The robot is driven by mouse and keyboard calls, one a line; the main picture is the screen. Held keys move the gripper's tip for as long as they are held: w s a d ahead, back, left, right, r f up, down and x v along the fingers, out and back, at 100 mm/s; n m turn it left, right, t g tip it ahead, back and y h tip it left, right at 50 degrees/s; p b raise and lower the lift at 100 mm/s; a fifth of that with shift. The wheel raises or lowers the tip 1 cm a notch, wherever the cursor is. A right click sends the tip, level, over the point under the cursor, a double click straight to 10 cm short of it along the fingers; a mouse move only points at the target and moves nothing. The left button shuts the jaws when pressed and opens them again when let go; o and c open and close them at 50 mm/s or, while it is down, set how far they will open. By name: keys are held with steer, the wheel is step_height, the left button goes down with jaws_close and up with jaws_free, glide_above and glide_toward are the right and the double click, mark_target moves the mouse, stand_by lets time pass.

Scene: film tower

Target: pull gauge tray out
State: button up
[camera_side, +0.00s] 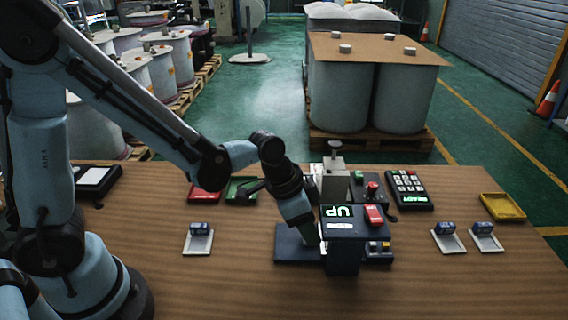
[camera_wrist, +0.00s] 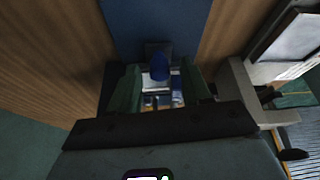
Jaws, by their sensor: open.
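The gauge (camera_side: 342,240) is a dark box on the table with a lit "UP" sign and a red block on top. A dark blue plate (camera_side: 288,246) extends left from it; it also shows in the wrist view (camera_wrist: 150,18). My gripper (camera_side: 312,238) points down over this plate, against the gauge's left side in the side view. In the wrist view my gripper (camera_wrist: 160,90) has its green fingers apart, with a small white tray-like piece (camera_wrist: 150,84) and a blue knob-like part (camera_wrist: 160,68) between them. I cannot tell whether the fingers touch it. The gauge hides the tray in the side view.
Small white trays with blue pieces stand at left (camera_side: 198,240) and right (camera_side: 448,238). A grey post (camera_side: 334,180), a button box (camera_side: 371,190) and a keypad (camera_side: 405,190) stand behind the gauge. A yellow tray (camera_side: 502,207) is far right. The front table is clear.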

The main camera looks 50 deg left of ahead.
jaws_close()
steer(key=s+a, duration=0.5)
steer(key=shift+s+a, duration=0.3)
steer(key=shift+s, duration=0.05)
jaws_free()
stand_by(0.4)
steer(key=v, duration=1.2)
stand_by(0.3)
